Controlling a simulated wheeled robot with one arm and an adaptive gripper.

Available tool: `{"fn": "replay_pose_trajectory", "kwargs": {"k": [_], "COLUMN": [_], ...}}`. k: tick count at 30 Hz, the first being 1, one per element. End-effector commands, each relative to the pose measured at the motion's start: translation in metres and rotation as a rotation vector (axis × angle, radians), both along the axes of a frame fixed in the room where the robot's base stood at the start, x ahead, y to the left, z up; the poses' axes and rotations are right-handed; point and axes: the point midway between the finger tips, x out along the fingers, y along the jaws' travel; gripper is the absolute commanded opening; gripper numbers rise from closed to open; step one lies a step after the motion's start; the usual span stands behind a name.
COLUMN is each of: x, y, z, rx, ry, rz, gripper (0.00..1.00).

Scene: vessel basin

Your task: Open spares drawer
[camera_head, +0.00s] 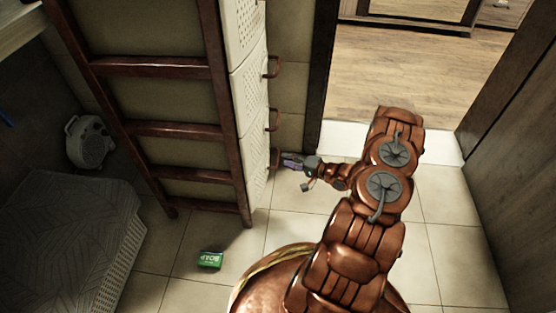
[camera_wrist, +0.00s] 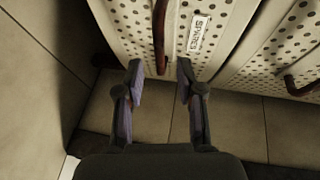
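The spares drawer (camera_wrist: 182,57) has a white perforated front with a label reading "SPARES" in the wrist view. Its red-brown bar handle (camera_wrist: 160,38) runs up the picture, left of the label. My gripper (camera_wrist: 159,66) is open, with one finger on each side of the handle's lower end. I cannot tell whether either finger touches it. In the head view my gripper (camera_head: 287,161) is at the lowest drawer (camera_head: 257,164) of the stack, and the drawer appears shut.
Another perforated drawer (camera_wrist: 285,60) with its own handle (camera_wrist: 301,87) sits beside it in the wrist view. A brown ladder-like frame (camera_head: 150,128) stands left of the drawers. A green box (camera_head: 209,260) lies on the tiled floor. A doorway opens behind my arm.

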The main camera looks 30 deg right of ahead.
Motion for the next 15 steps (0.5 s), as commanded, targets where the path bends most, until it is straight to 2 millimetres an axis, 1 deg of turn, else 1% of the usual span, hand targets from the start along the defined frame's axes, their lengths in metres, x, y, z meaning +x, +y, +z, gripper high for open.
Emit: {"fn": "replay_pose_trajectory", "kwargs": {"k": [1,6,10,15], "x": [0.007,0.025,0.035,0.042], "y": [0.004,0.014,0.018,0.021], "z": [-0.004,-0.008,-0.01,-0.01], "rx": [0.0,-0.001,-0.001,-0.001], "ry": [0.0,0.001,0.001,0.0], "rz": [0.004,0.002,0.002,0.0], "gripper": [0.37,0.37,0.37,0.37]}}
